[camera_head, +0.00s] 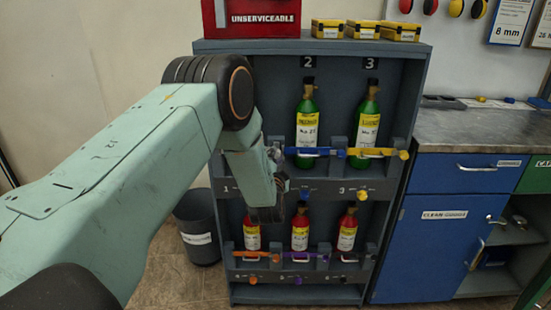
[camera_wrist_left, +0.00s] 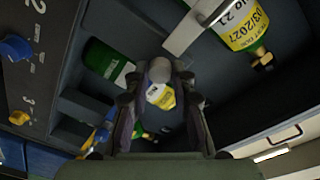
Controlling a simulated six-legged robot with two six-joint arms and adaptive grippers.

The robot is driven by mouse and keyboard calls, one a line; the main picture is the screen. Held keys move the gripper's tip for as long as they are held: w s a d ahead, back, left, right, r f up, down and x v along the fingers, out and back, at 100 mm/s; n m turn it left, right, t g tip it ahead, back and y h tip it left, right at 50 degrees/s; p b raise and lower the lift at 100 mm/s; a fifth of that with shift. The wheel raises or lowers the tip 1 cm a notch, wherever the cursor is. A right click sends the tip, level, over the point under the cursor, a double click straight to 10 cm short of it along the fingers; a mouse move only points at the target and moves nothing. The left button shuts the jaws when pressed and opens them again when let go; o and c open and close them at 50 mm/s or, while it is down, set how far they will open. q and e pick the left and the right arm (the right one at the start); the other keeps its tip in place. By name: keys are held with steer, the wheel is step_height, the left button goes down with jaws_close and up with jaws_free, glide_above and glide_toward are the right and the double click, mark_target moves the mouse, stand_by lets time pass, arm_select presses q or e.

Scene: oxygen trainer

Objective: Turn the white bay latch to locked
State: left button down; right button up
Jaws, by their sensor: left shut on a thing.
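My left gripper (camera_head: 279,168) is at the left of the cabinet's upper row, where my arm hides bay 1. In the left wrist view its fingers (camera_wrist_left: 160,88) close around a pale grey rounded knob (camera_wrist_left: 160,69). A pale bar (camera_wrist_left: 195,28), which looks like the white bay latch, runs from near the knob to the upper right, across a bottle label. The white latch is hidden in the head view, and I cannot read its exact angle. The blue latch (camera_head: 330,152) and yellow latch (camera_head: 378,153) lie roughly level across bays 2 and 3. My right gripper is not in view.
Green bottles (camera_head: 307,122) stand in the upper bays, and red bottles (camera_head: 300,229) in the lower ones. A red box (camera_head: 262,19) and yellow cases (camera_head: 363,29) sit on top. A grey bin (camera_head: 198,222) is at left, and a blue cabinet (camera_head: 425,250) at right.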

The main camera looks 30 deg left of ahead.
arm_select(q)
steer(key=shift+a+n, duration=0.1)
steer(key=shift+n, duration=0.2)
steer(key=shift+f+n+y+b, duration=0.15)
steer(key=shift+n+b, duration=0.5)
steer(key=shift+n, duration=2.3)
steer(key=shift+r+n+y+b, duration=0.2)
steer(key=shift+n+b, duration=0.45)
steer(key=shift+n, duration=2.35)
steer(key=shift+f+n+y+b, duration=0.25)
steer(key=shift+n+b, duration=0.4)
steer(key=shift+n, duration=2.3)
steer(key=shift+d, duration=0.2)
steer(key=c, duration=1.1)
jaws_free()
steer(key=shift+w, duration=0.15)
steer(key=shift+r, duration=0.1)
